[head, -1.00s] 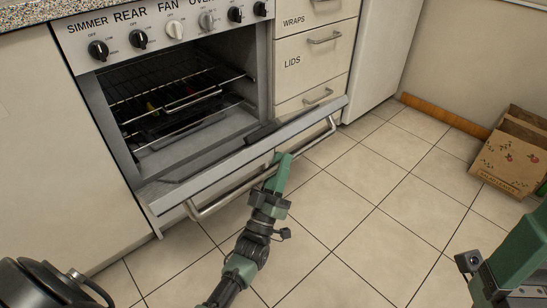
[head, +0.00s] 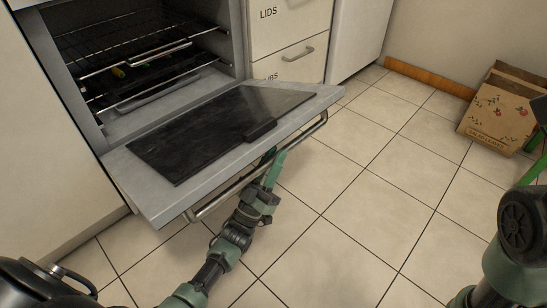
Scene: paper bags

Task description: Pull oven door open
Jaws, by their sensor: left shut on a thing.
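The oven door (head: 295,97) is hinged down and stands well open in the head view, its inner side with a dark glass panel (head: 205,130) facing up. The oven cavity (head: 140,60) behind it is exposed, with wire racks inside. My left gripper (head: 272,165) is at the door's front edge, shut on the metal bar handle (head: 232,192) that runs below that edge. The fingertips are partly hidden by the door. My right arm (head: 515,240) shows at the right edge; its gripper jaws cannot be made out.
Drawers labelled LIDS (head: 290,30) stand right of the oven. A printed paper bag (head: 495,115) stands on the floor by the wall at right. The tiled floor (head: 370,190) in front of the door is clear.

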